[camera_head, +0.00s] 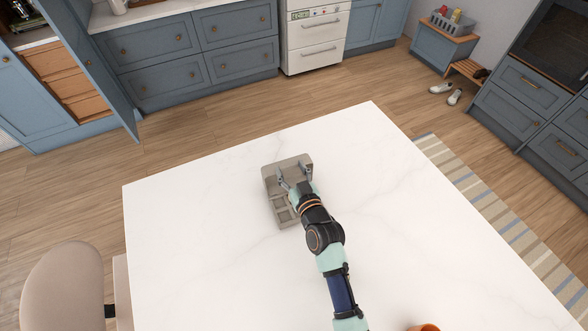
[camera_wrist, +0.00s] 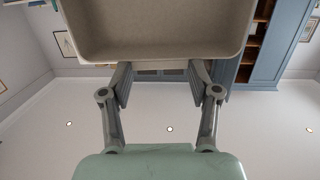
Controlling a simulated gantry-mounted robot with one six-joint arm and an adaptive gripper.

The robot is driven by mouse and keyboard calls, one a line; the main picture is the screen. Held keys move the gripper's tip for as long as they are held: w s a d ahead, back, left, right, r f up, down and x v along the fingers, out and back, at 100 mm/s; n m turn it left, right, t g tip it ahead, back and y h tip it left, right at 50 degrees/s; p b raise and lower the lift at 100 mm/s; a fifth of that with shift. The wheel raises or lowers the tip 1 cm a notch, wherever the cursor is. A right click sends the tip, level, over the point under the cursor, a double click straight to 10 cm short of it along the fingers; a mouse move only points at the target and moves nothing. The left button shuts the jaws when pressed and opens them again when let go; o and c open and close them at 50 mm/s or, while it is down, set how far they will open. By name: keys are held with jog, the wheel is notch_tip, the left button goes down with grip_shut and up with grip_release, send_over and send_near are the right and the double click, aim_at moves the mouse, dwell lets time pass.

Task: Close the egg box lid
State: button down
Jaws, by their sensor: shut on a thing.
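The grey-beige egg box (camera_head: 284,211) is on the white table, its sectioned tray facing up on the near side. Its lid (camera_head: 277,172) stands open at the far side of the box. In the wrist view the lid (camera_wrist: 160,47) fills the top as a shallow, hollow tray with rounded corners. My gripper (camera_head: 295,178) reaches over the box to the lid. In the wrist view the fingers of my gripper (camera_wrist: 161,82) meet the lid's lower edge and are shut on it. My gripper and forearm hide the right part of the box.
The white marble table (camera_head: 220,260) is clear around the box. An orange round item (camera_head: 424,327) shows at the table's near edge. A beige chair (camera_head: 65,288) is at the left. Blue cabinets (camera_head: 190,50) stand beyond the floor.

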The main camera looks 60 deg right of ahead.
jog(key=shift+a+f, duration=0.1)
jog(key=shift+f, duration=0.2)
dwell(0.6)
jog(key=shift+c, duration=1.2)
grip_release()
jog(key=shift+w, duration=0.1)
jog(key=f+v, duration=0.1)
jog(key=v, duration=0.8)
jog(key=shift+r+p, duration=0.4)
jog(key=shift+p, duration=0.05)
jog(key=shift+r, duration=0.1)
notch_tip(320, 180, up, 10)
